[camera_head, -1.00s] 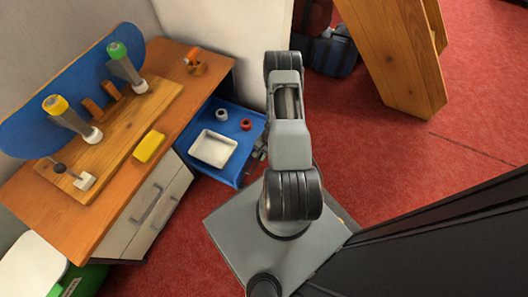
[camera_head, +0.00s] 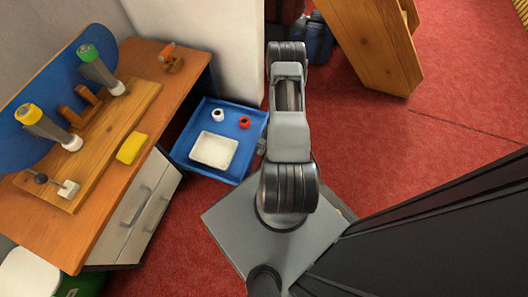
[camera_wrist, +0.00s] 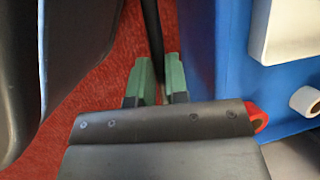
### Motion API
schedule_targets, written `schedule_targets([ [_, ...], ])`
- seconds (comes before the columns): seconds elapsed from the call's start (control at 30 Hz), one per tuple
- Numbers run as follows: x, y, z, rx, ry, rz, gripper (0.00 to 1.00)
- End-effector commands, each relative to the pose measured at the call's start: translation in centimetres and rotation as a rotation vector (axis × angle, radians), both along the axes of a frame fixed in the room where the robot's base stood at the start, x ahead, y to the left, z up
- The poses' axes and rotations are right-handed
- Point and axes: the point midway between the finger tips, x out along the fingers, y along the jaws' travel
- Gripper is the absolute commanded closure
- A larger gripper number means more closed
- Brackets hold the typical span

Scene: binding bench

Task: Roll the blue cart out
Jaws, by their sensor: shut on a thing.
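My gripper (camera_wrist: 160,82), with green fingertips, is shut on a thin dark upright bar (camera_wrist: 152,35) at the cart's edge. In the head view my arm hides the gripper and the grasp.
The bench (camera_head: 110,225) with drawers stands at the left, holding a clamp board (camera_head: 120,125), a yellow block (camera_head: 131,148) and an orange tool (camera_head: 170,58). A wall (camera_head: 200,50) is behind. A wooden stand (camera_head: 375,45) is at the back right. Red carpet (camera_head: 390,130) is open between.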

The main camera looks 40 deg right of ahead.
Motion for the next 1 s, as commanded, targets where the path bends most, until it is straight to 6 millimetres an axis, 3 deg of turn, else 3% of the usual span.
schedule_targets([
  [0.03, -0.2, 0.2, 0.0, 0.007, 0.004, 0.002, 1.0],
  [0.07, -0.1, 0.2, 0.0, 0.007, 0.004, 0.002, 0.83],
  [0.3, 0.0, 0.2, 0.0, 0.003, 0.002, 0.002, 0.61],
  [0.67, 0.1, -0.3, 0.9, 0.0, -0.001, 0.002, 0.6],
  [1.0, 0.4, -3.0, 6.9, 0.0, -0.002, 0.001, 0.6],
])
